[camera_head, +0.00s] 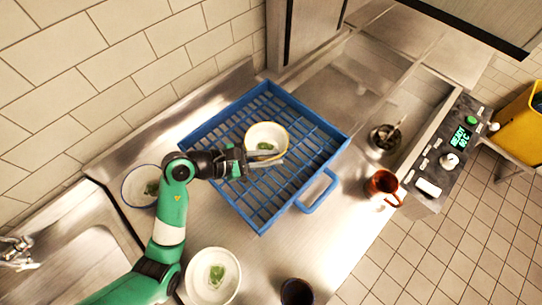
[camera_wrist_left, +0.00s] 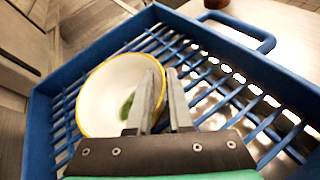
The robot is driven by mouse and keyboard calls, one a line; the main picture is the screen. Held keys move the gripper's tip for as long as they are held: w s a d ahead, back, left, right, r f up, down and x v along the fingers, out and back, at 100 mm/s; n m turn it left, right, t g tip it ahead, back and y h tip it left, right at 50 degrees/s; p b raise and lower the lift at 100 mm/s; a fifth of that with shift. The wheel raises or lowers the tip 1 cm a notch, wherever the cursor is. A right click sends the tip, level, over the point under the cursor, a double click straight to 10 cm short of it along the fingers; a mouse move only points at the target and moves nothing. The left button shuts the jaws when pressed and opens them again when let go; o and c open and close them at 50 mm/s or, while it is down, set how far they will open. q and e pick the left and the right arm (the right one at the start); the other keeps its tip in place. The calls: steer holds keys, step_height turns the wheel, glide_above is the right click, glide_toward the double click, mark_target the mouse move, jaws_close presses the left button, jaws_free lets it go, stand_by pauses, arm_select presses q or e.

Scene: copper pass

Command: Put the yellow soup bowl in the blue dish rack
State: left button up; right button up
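The yellow soup bowl (camera_head: 262,132), white with a yellow rim and a green patch inside, is upright within the blue dish rack (camera_head: 327,186). My left gripper (camera_head: 268,158) is at the bowl's near rim. In the left wrist view, its fingers (camera_wrist_left: 163,100) straddle the rim of the bowl (camera_wrist_left: 100,95), one inside and one outside, with a narrow gap; they look shut on it. The rack's slats (camera_wrist_left: 235,90) lie beneath the bowl. I cannot tell whether the bowl touches them. My right gripper is not in view.
A blue-rimmed bowl (camera_head: 136,188) is left of the rack and a white bowl (camera_head: 203,290) is in front. A dark cup (camera_head: 297,291), a copper mug (camera_head: 382,186) and a small pot (camera_head: 379,146) stand around. The rack's right part is empty.

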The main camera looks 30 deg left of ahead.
arm_select(q)
steer(key=o, duration=0.3)
steer(key=shift+o, duration=0.2)
steer(key=shift+r, duration=0.15)
steer(key=v, duration=1.2)
steer(key=shift+r, duration=0.1)
